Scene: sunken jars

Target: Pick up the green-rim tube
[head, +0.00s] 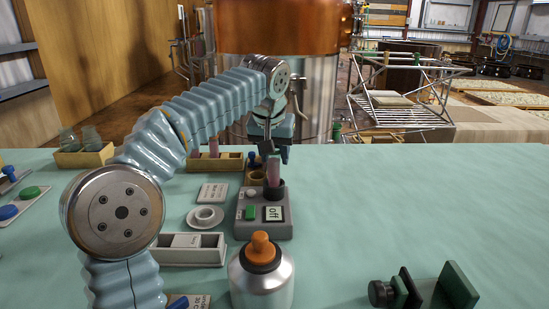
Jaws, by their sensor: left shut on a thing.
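My left gripper (271,152) reaches down over the grey device and is shut on a pink tube (273,173). The tube is upright, its lower end at the black round holder on top of the grey device (243,230); I cannot tell how deep it sits. The fingers hide its top, so its rim colour does not show. More pink tubes (213,149) stand in a wooden rack (229,164) behind, partly hidden by my arm; their rims are too small to tell. My right gripper is not in view.
A silver bottle with an orange cap (262,275) stands in front of the device. A white ring-shaped dish (205,217) and a grey tray (196,251) lie to its left. A dark green holder (455,287) is at the front right. The table's right side is largely clear.

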